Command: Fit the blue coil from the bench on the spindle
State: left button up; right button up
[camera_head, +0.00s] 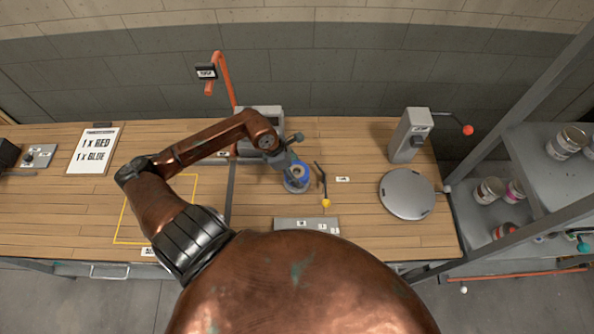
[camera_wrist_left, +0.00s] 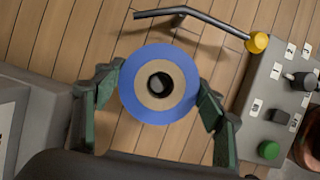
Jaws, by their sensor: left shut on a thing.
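The blue coil (camera_head: 291,186) is a blue ring with a tan core and an open centre hole. My left gripper (camera_head: 289,165) is shut on it, and in the left wrist view the coil (camera_wrist_left: 131,90) sits between the two green fingers of the gripper (camera_wrist_left: 158,90), one at each side. The coil's face looks flat towards the wrist camera. A dark ring with a greyer middle shows in its hole; I cannot tell whether this is the spindle. The spindle is not clearly seen elsewhere. My right gripper is not in view.
A bent lever with a yellow knob (camera_head: 326,203) is right of the coil, near a grey control box (camera_head: 308,222). A round grey plate (camera_head: 407,194) and a grey red-knobbed machine (camera_head: 408,136) stand further right. A grey box (camera_head: 262,113) stands behind. Cans fill the right shelves.

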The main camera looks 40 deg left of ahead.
pick_arm(q)
jog(key=shift+f+b, duration=1.35)
jog(key=shift+f, duration=0.35)
jog(key=o, duration=1.3)
jog(key=shift+o, duration=0.2)
jog(key=v, duration=1.2)
jog(key=shift+w, duration=0.15)
